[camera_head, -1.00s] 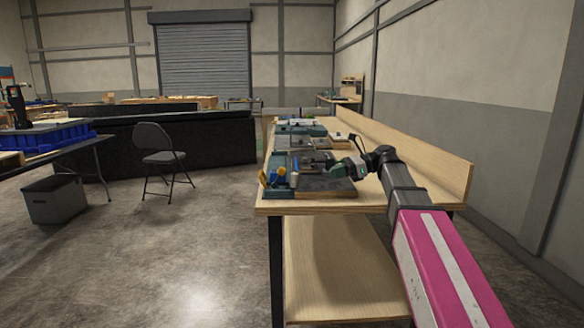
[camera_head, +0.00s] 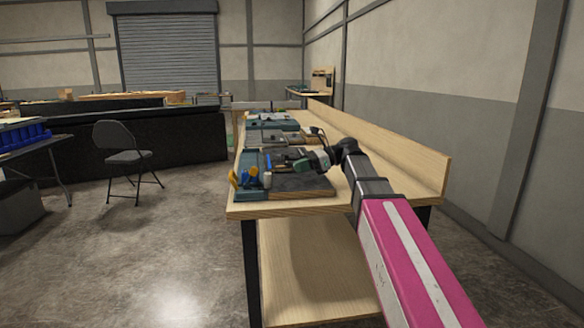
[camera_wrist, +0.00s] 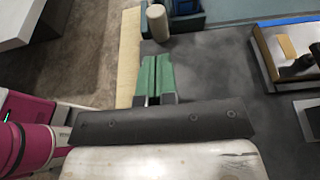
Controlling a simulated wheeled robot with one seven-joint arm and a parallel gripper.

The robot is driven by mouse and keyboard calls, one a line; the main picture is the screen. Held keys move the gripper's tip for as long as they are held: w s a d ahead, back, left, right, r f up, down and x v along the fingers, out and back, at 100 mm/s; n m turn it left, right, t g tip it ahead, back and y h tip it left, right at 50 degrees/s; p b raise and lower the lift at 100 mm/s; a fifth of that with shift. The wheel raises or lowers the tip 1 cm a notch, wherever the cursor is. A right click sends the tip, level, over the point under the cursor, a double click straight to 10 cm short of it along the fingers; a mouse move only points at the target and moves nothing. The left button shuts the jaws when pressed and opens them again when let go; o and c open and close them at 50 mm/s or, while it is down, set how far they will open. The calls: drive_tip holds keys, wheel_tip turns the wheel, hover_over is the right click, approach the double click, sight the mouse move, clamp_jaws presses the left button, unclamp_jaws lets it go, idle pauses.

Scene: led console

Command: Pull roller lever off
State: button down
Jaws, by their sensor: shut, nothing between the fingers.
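My gripper (camera_wrist: 156,62) has green fingers pressed together and empty in the wrist view, pointing at a beige upright cylinder (camera_wrist: 157,22). A gap of dark panel shows between the fingertips and the cylinder. In the head view my gripper (camera_head: 308,165) is over the near console (camera_head: 292,187) on the bench. A pale cylinder (camera_head: 267,180) stands at the console's left side, beside yellow and blue handles (camera_head: 245,178). The cylinder may be the roller of the roller lever; I cannot tell for sure.
The wooden bench (camera_head: 330,206) has a raised back board (camera_head: 400,150) on the right. More devices (camera_head: 272,121) stand farther along it. A folding chair (camera_head: 122,155) stands left on open floor.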

approach(251, 176)
drive_tip(key=f, duration=0.1)
drive_tip(key=w+f, duration=0.1)
drive_tip(key=a+f, duration=0.1)
drive_tip(key=shift+w+f, duration=0.15)
drive_tip(key=shift+w, duration=0.05)
drive_tip(key=shift+s+a+r, duration=0.1)
drive_tip(key=shift+a+r, duration=0.15)
drive_tip(key=shift+a, duration=0.25)
drive_tip(key=shift+s+a+r, duration=0.1)
drive_tip(key=shift+a+r, duration=0.15)
drive_tip(key=shift+a, duration=0.25)
drive_tip(key=shift+s+a+r, duration=0.2)
drive_tip(key=shift+a+r, duration=0.2)
drive_tip(key=shift+a, duration=0.35)
drive_tip(key=shift+a, duration=0.1)
drive_tip(key=shift+a+r, duration=0.1)
drive_tip(key=shift+r, duration=0.05)
drive_tip(key=shift+r+h, duration=0.1)
drive_tip(key=shift+h, duration=0.2)
